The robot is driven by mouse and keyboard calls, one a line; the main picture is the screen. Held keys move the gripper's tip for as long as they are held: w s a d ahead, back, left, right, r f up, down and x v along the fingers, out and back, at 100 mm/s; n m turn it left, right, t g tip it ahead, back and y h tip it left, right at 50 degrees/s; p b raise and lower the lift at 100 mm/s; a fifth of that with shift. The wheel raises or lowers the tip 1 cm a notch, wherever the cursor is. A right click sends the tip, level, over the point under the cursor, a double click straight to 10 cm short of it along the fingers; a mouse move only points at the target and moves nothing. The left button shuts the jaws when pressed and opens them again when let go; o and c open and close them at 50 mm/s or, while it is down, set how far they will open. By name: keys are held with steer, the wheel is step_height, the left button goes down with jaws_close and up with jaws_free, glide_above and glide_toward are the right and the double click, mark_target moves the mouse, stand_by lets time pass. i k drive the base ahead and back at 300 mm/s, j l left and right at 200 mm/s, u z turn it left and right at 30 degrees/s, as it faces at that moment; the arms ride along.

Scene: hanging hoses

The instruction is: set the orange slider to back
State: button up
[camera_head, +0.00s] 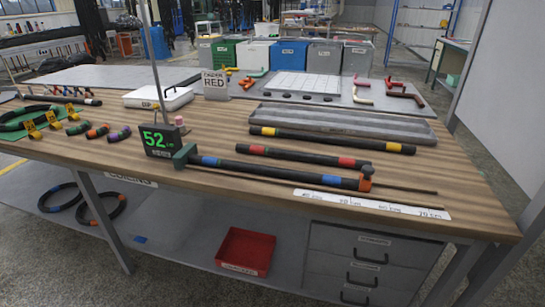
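An orange piece (366,177), which looks like the orange slider, is at the right end of a long black hose (275,172) with blue bands. The hose lies along the front of the wooden table (320,120), and its left end meets a dark green block (184,156). The orange piece stands slightly above the hose end, close to a white printed scale strip (372,204). Its exact setting is too small to tell. My gripper is not in view.
Behind lie two more black hoses, one with red bands (300,156) and one with yellow bands (330,141), and a grey tray (340,122). A red bin (245,251) sits below.

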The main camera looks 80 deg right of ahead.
mark_target(366, 179)
steer(key=z, duration=0.4)
steer(key=l+z, duration=0.1)
steer(key=z, duration=1.15)
steer(key=i+z, duration=0.1)
steer(key=z, duration=0.3)
steer(key=i+l+z, duration=0.1)
steer(key=i+l, duration=0.2)
steer(key=i+l+z, duration=0.15)
steer(key=i, duration=0.4)
